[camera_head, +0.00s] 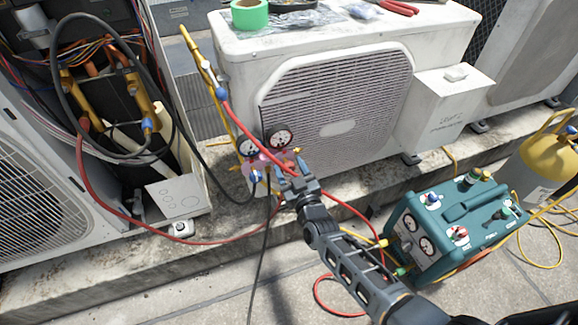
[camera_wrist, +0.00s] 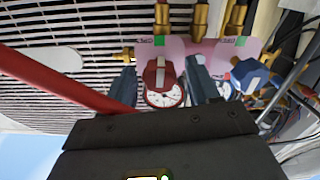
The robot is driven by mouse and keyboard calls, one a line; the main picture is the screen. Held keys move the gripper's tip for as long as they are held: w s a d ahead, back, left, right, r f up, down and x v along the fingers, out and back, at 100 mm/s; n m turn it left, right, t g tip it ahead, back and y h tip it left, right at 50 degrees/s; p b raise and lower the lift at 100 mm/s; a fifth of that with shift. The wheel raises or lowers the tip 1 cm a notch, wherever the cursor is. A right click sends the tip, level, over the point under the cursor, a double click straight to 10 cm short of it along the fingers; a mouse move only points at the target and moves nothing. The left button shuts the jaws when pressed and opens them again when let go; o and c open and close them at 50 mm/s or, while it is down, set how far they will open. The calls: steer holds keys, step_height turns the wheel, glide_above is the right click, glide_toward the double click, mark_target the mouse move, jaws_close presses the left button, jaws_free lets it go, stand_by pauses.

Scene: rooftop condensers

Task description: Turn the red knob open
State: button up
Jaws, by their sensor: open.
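The manifold gauge set (camera_head: 262,160) hangs at the front left corner of the white condenser, with two round dials and a pink plate. In the wrist view the red knob (camera_wrist: 152,77) sits under the pink plate (camera_wrist: 190,50), with a pale bar on it and a dial face (camera_wrist: 163,97) just below. My gripper (camera_wrist: 163,80) is open, one finger on each side of the red knob, with no clear contact. In the head view my gripper (camera_head: 291,168) reaches the manifold's right side and hides most of the knob. A blue knob (camera_wrist: 250,77) is right of the fingers.
A red hose (camera_wrist: 65,80) crosses left of my gripper in the wrist view. The white condenser (camera_head: 235,90) stands behind. A teal machine (camera_head: 450,235) and a yellow cylinder (camera_head: 545,160) stand to the right. Hoses lie on the ledge and ground.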

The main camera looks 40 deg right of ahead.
steer(key=p+v, duration=0.1)
steer(key=v, duration=0.6)
stand_by(0.4)
steer(key=s+a+r+n+y, duration=0.1)
steer(key=s+a+r, duration=0.2)
steer(key=s, duration=0.4)
steer(key=s+a+r+y, duration=0.2)
steer(key=s+a+r, duration=0.15)
steer(key=s, duration=0.45)
steer(key=s+a+r+n+y, duration=0.1)
steer(key=s+a+r, duration=0.1)
steer(key=s+a, duration=0.35)
steer(key=s+a+r+g+y, duration=0.1)
steer(key=s+r+y, duration=0.1)
steer(key=s+r, duration=0.5)
steer(key=s+a+r+g+y, duration=0.1)
steer(key=s+r, duration=0.4)
steer(key=r, duration=0.5)
step_height(320, 180, up, 15)
steer(key=p, duration=1.6)
steer(key=shift+d+n, duration=0.2)
steer(key=shift+n, duration=0.1)
